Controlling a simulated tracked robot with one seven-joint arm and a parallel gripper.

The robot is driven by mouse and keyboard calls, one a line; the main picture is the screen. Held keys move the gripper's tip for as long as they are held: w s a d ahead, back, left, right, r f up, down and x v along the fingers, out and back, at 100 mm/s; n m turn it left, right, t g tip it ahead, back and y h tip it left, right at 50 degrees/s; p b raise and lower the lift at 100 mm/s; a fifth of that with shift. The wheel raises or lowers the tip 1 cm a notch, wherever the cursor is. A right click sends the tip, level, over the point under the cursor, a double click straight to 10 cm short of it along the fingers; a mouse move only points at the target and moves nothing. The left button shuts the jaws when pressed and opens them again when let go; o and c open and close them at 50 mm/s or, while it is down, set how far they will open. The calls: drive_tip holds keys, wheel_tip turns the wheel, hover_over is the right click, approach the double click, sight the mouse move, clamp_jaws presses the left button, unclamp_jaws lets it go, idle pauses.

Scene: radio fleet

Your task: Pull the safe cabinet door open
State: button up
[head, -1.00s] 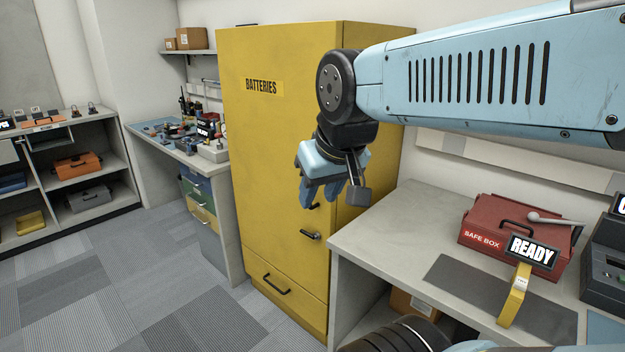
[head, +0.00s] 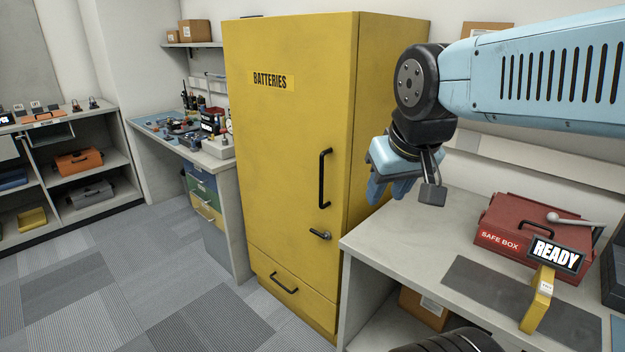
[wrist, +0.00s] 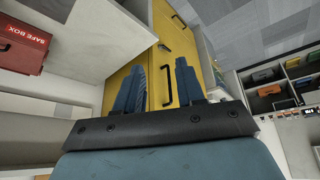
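The safe cabinet is a tall yellow cabinet (head: 285,140) labelled BATTERIES, in the middle of the head view. Its door looks shut. A vertical black bar handle (head: 324,178) is on the door's right side, with a black lever (head: 320,235) below it. My gripper (head: 388,190) hangs to the right of the door, above the grey bench, and is clear of the handle. In the wrist view my two blue fingers (wrist: 158,88) are apart with nothing held between them. The cabinet's yellow front (wrist: 175,50) and the bar handle (wrist: 167,84) show beyond them.
A grey bench (head: 400,235) stands right of the cabinet, carrying a red safe box (head: 505,222) and a READY sign (head: 556,255). A drawer (head: 285,285) is below the door. A workbench (head: 215,160) stands to the left. The carpet (head: 180,270) in front is clear.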

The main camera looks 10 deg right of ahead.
drive_tip(key=w+d+f+n+g+h, duration=0.4)
drive_tip(key=w+d+f+n+h, duration=0.1)
drive_tip(key=w, duration=0.2)
drive_tip(key=n+t+h, duration=0.8)
drive_tip(key=n+t, duration=0.3)
drive_tip(key=n, duration=1.1)
approach(321, 179)
drive_tip(key=x, duration=1)
drive_tip(key=shift+w+d, duration=0.15)
drive_tip(key=shift+w, duration=0.1)
clamp_jaws()
